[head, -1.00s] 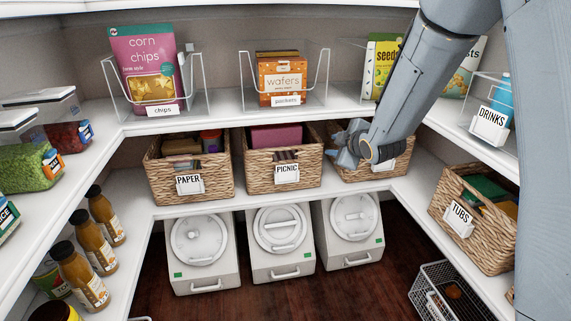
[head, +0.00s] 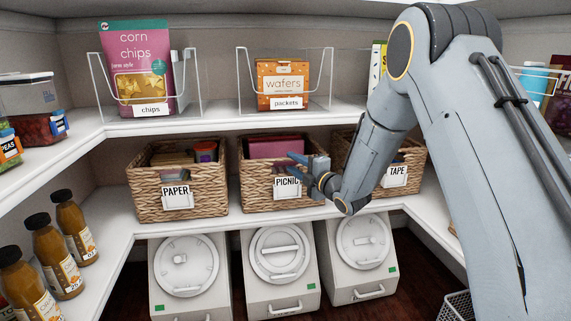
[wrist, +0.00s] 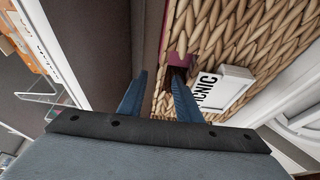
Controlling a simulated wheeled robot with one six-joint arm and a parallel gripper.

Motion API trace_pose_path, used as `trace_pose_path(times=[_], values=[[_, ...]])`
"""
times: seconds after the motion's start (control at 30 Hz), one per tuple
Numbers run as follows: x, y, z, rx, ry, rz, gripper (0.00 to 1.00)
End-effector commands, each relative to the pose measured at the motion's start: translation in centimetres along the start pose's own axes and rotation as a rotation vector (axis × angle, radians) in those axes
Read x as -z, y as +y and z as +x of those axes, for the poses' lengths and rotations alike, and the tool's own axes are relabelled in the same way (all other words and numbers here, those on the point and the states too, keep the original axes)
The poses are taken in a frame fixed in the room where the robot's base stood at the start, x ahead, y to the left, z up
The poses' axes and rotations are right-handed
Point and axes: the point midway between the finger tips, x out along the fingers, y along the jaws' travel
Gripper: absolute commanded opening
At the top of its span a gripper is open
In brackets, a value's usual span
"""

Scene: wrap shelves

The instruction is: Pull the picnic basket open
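The picnic basket (head: 256,192) is woven, holds a magenta item (head: 270,148) and stands in the middle of the middle shelf, between two similar baskets. Its white PICNIC label (head: 286,187) is on the front. My gripper (head: 303,170) is at the upper right of the basket's front, partly covering it. In the wrist view, the basket (wrist: 245,35) fills the upper right, with a dark handle opening beside the label (wrist: 224,88). The two blue fingers of my gripper (wrist: 158,82) are apart. The right finger overlaps the opening, and basket weave shows between the fingers. Contact cannot be told.
The PAPER basket (head: 153,202) stands left, and the TAPE basket (head: 384,184) stands right, partly behind my arm. The upper shelf (head: 215,122) runs above the baskets. White bins (head: 280,265) stand below. Bottles (head: 75,230) line the left shelf.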

Motion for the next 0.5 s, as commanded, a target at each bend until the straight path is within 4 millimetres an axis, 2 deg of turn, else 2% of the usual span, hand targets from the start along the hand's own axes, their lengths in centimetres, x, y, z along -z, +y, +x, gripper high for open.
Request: trace_pose_path(times=[0.2,0.33,0.5], values=[[0.0,-0.2,3.4,0.000,0.000,0.000,0.31],[-0.1,-0.1,4.6,0.001,-0.001,0.002,0.31],[-0.1,-0.2,5.2,0.003,-0.002,0.003,0.31]])
